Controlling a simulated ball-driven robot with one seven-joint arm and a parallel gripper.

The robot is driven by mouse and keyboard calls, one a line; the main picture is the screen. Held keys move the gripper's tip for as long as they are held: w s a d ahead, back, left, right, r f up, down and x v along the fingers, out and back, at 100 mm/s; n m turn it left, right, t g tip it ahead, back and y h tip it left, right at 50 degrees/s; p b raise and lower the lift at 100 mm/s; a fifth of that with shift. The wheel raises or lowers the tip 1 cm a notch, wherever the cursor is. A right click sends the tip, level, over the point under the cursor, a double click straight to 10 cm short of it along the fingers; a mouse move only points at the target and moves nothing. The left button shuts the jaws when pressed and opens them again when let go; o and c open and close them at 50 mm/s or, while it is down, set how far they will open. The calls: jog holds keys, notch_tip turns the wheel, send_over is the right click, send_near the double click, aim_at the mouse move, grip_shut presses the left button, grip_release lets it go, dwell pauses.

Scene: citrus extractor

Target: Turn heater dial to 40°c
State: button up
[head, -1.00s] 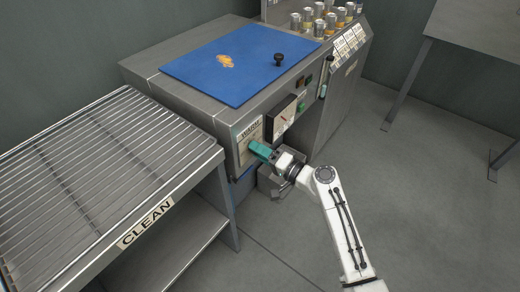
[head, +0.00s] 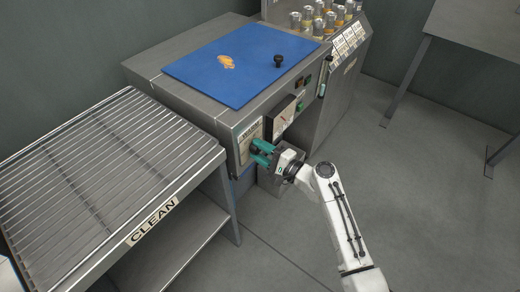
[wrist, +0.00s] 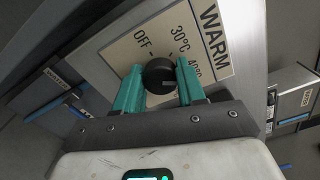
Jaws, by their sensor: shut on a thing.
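The heater dial is a round black knob (wrist: 159,76) on a cream plate (wrist: 125,52) marked WARM, OFF, 30°C and 40°C, shown in the wrist view. A short pale mark on the knob points roughly right, on the side of the 40°C label; its exact alignment is unclear. My gripper (wrist: 160,74) has one teal finger on each side of the knob and is shut on it. The 40°C label is partly covered by the right finger. In the head view, my gripper (head: 260,151) is at the plate on the machine's front, and the knob is hard to make out.
The grey machine (head: 150,82) carries a blue board (head: 215,60) with a black knob on top. A wire rack table (head: 90,165) marked CLEAN stands close on the left. Several cans (head: 320,20) stand at the back.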

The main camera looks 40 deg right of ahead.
jog(key=shift+f, duration=0.1)
dwell(0.3)
jog(key=o, duration=1.1)
jog(key=shift+c, duration=0.2)
jog(key=shift+s, duration=0.1)
jog(key=s+d, duration=0.1)
jog(key=s, duration=0.9)
jog(key=shift+s+d+b, duration=0.3)
jog(key=shift+d, duration=0.1)
